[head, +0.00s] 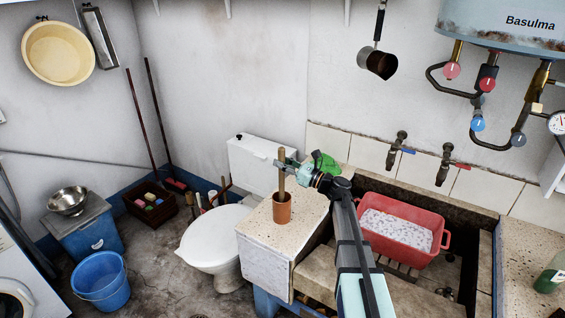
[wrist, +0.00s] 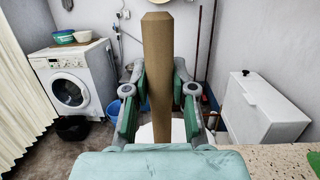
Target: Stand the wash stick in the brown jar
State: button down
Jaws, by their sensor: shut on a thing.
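The wash stick (head: 281,168) is a tan wooden rod. In the head view it stands upright with its lower end inside the mouth of the brown jar (head: 282,213). The jar stands on the speckled stone ledge (head: 256,229) beside the trough. My gripper (head: 284,166) is shut on the stick's upper part, above the jar's rim. In the wrist view the stick (wrist: 157,70) rises between the two green-padded fingers. The stick's lower end is hidden inside the jar, and the jar does not show in the wrist view.
A red basin (head: 443,240) with pale contents sits in the trough at right. A green thing (head: 326,164) lies behind my gripper. The white toilet (head: 208,243) stands left of the ledge. A blue bucket (head: 100,283) is on the floor. Taps (head: 445,166) jut from the wall.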

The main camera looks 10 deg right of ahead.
jog(key=c, duration=0.9)
grip_release()
jog(key=v, duration=1.2)
